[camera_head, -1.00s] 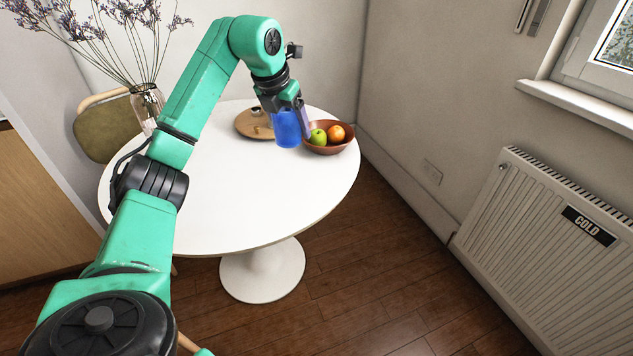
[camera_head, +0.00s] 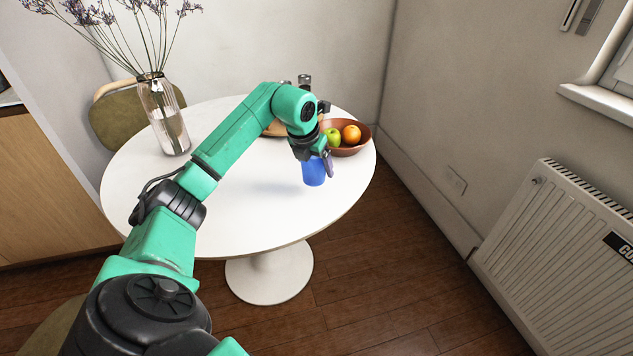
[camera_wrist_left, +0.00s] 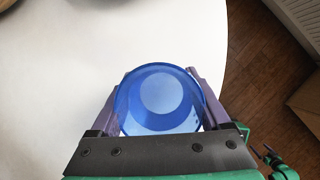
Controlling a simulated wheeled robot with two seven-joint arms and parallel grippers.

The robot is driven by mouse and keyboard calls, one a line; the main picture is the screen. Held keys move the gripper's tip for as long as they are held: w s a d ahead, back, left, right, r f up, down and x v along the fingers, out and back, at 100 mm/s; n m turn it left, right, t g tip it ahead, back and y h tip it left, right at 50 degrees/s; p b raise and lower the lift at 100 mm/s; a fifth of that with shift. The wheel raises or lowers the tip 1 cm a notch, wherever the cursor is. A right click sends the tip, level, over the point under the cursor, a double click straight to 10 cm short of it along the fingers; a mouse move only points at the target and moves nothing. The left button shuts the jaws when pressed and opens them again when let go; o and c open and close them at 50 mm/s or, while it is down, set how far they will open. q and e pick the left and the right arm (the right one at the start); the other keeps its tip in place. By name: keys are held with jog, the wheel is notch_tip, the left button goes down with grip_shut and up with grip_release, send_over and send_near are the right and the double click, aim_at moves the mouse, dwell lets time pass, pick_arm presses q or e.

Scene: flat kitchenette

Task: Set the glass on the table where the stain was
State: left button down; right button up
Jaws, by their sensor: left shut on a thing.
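A blue glass (camera_head: 314,172) is held upright in my left gripper (camera_head: 325,160), over the right part of the round white table (camera_head: 240,215). In the left wrist view the glass (camera_wrist_left: 160,97) sits between the two fingers of the gripper (camera_wrist_left: 162,95), which are shut on its sides. I look down into its open top there, and it looks empty. Whether its base touches the table I cannot tell. No stain shows on the visible tabletop.
A brown bowl (camera_head: 358,148) with a green apple (camera_head: 333,136) and an orange (camera_head: 351,134) stands just behind the glass. A wooden board (camera_head: 275,129) is partly hidden by my arm. A vase (camera_head: 166,125) with dried flowers stands at the left. The front tabletop is clear.

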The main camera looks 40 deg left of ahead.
aim_at(316, 179)
pick_arm(q)
notch_tip(316, 179, down, 4)
jog(key=shift+r, duration=0.1)
jog(key=shift+f, duration=0.25)
grip_release()
jog(key=shift+f, duration=0.1)
jog(key=v, duration=1.2)
